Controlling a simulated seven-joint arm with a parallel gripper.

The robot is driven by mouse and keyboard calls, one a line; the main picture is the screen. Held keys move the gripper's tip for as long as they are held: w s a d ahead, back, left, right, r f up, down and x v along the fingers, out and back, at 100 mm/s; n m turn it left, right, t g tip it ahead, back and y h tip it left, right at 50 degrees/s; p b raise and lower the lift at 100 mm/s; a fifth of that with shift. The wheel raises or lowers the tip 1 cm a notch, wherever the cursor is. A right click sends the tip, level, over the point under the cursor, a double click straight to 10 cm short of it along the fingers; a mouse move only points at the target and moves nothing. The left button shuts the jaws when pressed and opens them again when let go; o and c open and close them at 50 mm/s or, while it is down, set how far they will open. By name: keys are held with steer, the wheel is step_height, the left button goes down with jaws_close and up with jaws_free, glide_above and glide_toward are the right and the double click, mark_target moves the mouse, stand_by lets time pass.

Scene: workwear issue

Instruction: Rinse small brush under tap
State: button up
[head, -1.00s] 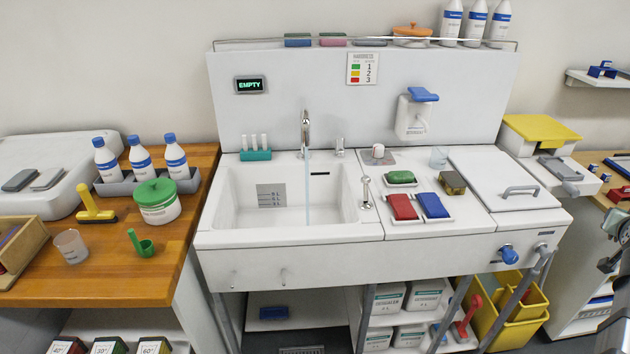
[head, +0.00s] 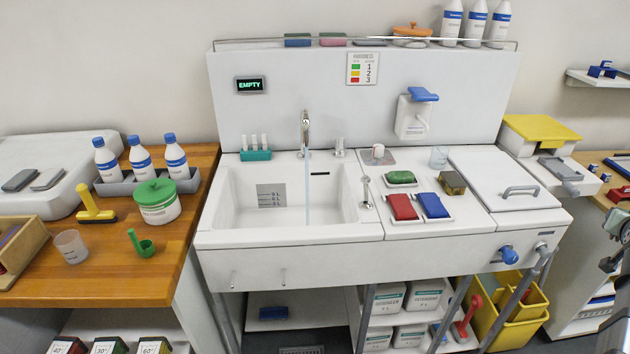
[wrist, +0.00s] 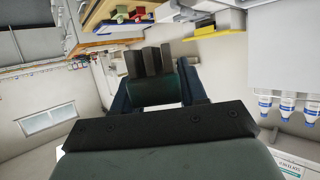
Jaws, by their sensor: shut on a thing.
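The tap (head: 305,130) stands at the back of the white sink (head: 235,213) in the head view. A thin stream of water (head: 307,195) falls from it into the basin. In the wrist view my gripper (wrist: 160,92) is shut on a dark green thing with several dark, bristle-like prongs (wrist: 150,60), which looks like the small brush. The held thing does not show in the head view. Only part of my arm shows there, at the right edge, well away from the tap.
A display (head: 249,86) above the sink reads EMPTY. Red (head: 402,206) and blue (head: 433,205) pads lie on the right ledge, with a green pad (head: 400,177) behind. A teal rack (head: 256,155) sits behind the basin. The basin looks clear of objects.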

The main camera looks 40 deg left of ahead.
steer(key=shift+s+a, duration=0.15)
steer(key=shift+s, duration=0.05)
steer(key=shift+w, duration=0.2)
steer(key=shift+w+d, duration=0.3)
steer(key=shift+d, duration=0.05)
steer(key=shift+s+a, duration=0.1)
steer(key=shift+s, duration=0.1)
stand_by(0.4)
steer(key=shift+s+a, duration=0.25)
steer(key=shift+s, duration=0.05)
steer(key=shift+w+d, duration=0.2)
steer(key=shift+w, duration=0.05)
steer(key=shift+w+d, duration=0.15)
steer(key=shift+w, duration=0.1)
steer(key=shift+s, duration=0.2)
stand_by(0.4)
steer(key=shift+s+a, duration=0.3)
steer(key=shift+a, duration=0.05)
